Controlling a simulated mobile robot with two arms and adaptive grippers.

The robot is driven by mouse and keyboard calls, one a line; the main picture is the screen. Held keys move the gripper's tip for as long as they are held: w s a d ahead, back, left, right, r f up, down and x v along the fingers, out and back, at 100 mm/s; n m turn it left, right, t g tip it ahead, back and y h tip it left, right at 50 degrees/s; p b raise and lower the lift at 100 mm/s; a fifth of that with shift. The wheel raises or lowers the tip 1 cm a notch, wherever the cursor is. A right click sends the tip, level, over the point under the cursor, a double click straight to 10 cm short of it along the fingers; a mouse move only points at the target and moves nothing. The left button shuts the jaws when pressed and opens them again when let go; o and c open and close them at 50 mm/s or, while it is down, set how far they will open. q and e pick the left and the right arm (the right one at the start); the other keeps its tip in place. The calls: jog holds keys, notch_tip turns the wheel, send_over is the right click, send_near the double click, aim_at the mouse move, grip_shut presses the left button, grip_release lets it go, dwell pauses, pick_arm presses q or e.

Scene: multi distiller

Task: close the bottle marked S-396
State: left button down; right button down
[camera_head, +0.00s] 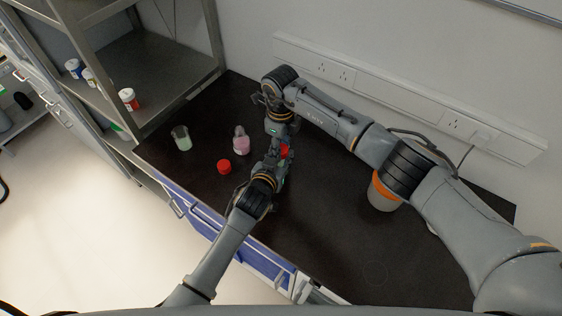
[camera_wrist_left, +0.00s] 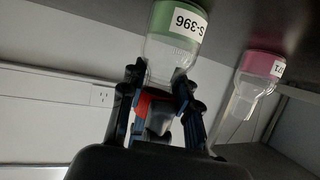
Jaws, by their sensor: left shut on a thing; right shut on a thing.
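The bottle marked S-396 (camera_wrist_left: 172,48) has green contents, a clear neck and a white label. It appears upside down in the left wrist view, which is itself turned over. My left gripper (camera_wrist_left: 163,85) is shut on the bottle at its neck. A red cap (camera_wrist_left: 148,106) shows at the mouth end, also seen between the grippers in the head view (camera_head: 284,152). My right gripper (camera_head: 282,142) comes down from above and is shut on this cap. The grippers mostly hide the bottle in the head view. Whether the cap touches the neck cannot be told.
A pink flask (camera_head: 241,142) and a loose red cap (camera_head: 224,166) are left of the grippers. A container with an orange rim (camera_head: 384,195) is under my right arm. The dark bench (camera_head: 330,235) is clear in front.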

pick_arm(q)
jog(key=shift+s+a+f, duration=0.1)
jog(key=shift+f, duration=0.25)
pick_arm(e)
jog(key=shift+f, duration=0.1)
jog(key=c, duration=0.9)
grip_release()
jog(key=shift+r, duration=2.3)
jog(key=shift+o, duration=0.2)
jog(key=o, duration=0.5)
